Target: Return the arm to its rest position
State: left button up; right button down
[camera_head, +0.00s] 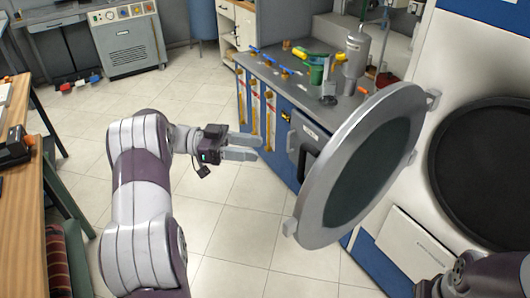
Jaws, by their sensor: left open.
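My left arm (140,195) comes up from the bottom and bends to the right. My left gripper (257,147) is open and empty, held over the tiled floor with its fingers pointing right. It is apart from the blue-and-grey workbench and from the open round machine door (312,200). Part of my right arm (480,275) shows at the bottom right corner, but its gripper is out of the picture.
The door, grey-rimmed with dark glass, swings out from a white machine (465,65) with a dark round opening (485,165). A workbench (275,85) carries tools and a grey canister (356,55). A wooden table (22,210) stands left. The floor (235,230) between is clear.

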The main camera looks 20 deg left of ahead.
dwell(0.4)
pick_arm(q)
jog(key=w+a+f+n+t+y, duration=0.85)
jog(key=w+t+y, duration=0.2)
jog(key=y, duration=0.25)
notch_tip(320, 180, down, 3)
jog(key=s+a+n+g+y, duration=0.2)
jog(key=a+n+g+y, duration=0.1)
jog(key=n+y, duration=0.15)
jog(key=s+d+f+n+g+y, duration=0.1)
jog(key=s+d+f+g, duration=0.15)
jog(key=s, duration=0.55)
jog(key=s+d+f+n+g+y, duration=0.1)
jog(key=s+d+f+n+g, duration=0.1)
jog(key=s+d+g, duration=0.35)
jog(key=s+d+r+g+h, duration=0.1)
jog(key=s+d+r+h, duration=0.1)
jog(key=s+d, duration=0.9)
jog(key=shift+s+d+r, duration=0.15)
jog(key=shift+s+r, duration=0.35)
jog(key=shift+s, duration=0.7)
